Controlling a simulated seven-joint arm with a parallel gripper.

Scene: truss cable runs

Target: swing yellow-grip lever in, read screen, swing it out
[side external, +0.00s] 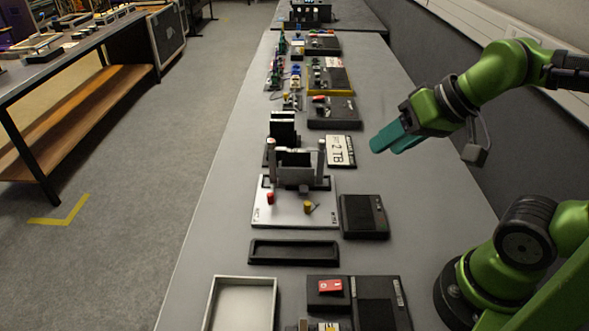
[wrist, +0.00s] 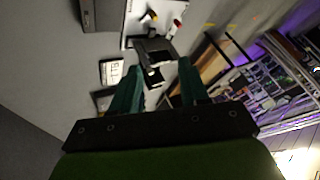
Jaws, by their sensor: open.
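A light plate (side external: 288,214) on the bench carries a grey upright fixture with two posts. The short lever with the yellow grip (side external: 307,206) is at its front right, and a red-grip lever (side external: 270,198) is at its front left. The wrist view also shows the yellow grip (wrist: 150,17) and red grip (wrist: 177,23) near the top. A dark box with a dark panel (side external: 364,215), perhaps the screen, sits right of the plate; no reading is legible. My gripper (side external: 384,146) is open and empty, raised to the right of the fixture, apart from the levers.
A white "2 TB" card (side external: 341,151) lies right of the fixture. A black tray (side external: 293,252), a pale open tray (side external: 241,305) and a box with a red switch (side external: 331,286) stand nearer. Several devices crowd the far bench. A wall runs along the right.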

